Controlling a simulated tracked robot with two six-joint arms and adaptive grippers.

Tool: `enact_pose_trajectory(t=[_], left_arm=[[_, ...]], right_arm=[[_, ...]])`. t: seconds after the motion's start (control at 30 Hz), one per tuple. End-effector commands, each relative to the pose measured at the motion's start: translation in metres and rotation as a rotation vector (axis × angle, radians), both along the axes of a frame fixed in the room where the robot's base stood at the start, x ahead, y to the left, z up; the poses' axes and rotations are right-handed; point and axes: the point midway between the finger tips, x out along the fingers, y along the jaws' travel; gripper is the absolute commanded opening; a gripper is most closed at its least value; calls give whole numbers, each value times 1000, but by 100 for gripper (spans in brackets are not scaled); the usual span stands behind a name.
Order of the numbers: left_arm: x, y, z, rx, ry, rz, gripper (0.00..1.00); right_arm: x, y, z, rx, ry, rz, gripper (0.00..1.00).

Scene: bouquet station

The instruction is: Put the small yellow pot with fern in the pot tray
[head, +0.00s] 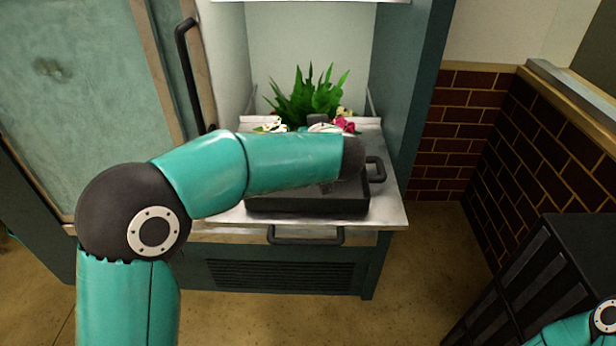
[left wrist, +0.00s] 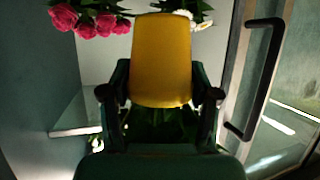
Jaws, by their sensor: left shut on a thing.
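The small yellow pot (left wrist: 162,60) fills the upper middle of the left wrist view, between the two fingers of my left gripper (left wrist: 160,97), which is shut on it. Dark green fern leaves (left wrist: 155,125) show below the pot in that picture, which appears upside down. In the head view, green leaves (head: 308,95) rise behind my left arm; the pot itself and most of the gripper are hidden there. A dark tray with a side handle (head: 305,204), likely the pot tray, lies on the steel counter below my forearm, partly covered by it. My right gripper is out of view.
Pink flowers (head: 345,124) and white flowers (head: 271,125) stand near the leaves at the counter's back. Cabinet walls enclose the steel counter (head: 392,207) on both sides. A dark door handle (head: 188,75) stands at left. A black rack (head: 540,270) stands at lower right.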

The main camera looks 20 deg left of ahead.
Motion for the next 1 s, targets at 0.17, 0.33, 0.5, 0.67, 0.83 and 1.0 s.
enact_pose_trajectory(t=[0.17,0.33,0.5,0.67,0.83,1.0], left_arm=[[0,0,-47,3,4,-2,6],[0,0,-73,1,0,0,6],[0,0,-83,1,-2,0,6],[0,0,-104,2,3,0,6],[0,0,-122,1,-1,-2,6],[0,0,-123,-1,-4,-1,6]], right_arm=[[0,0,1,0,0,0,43],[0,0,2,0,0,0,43],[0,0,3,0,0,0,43],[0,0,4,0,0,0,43],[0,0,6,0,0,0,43],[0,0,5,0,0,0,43]])
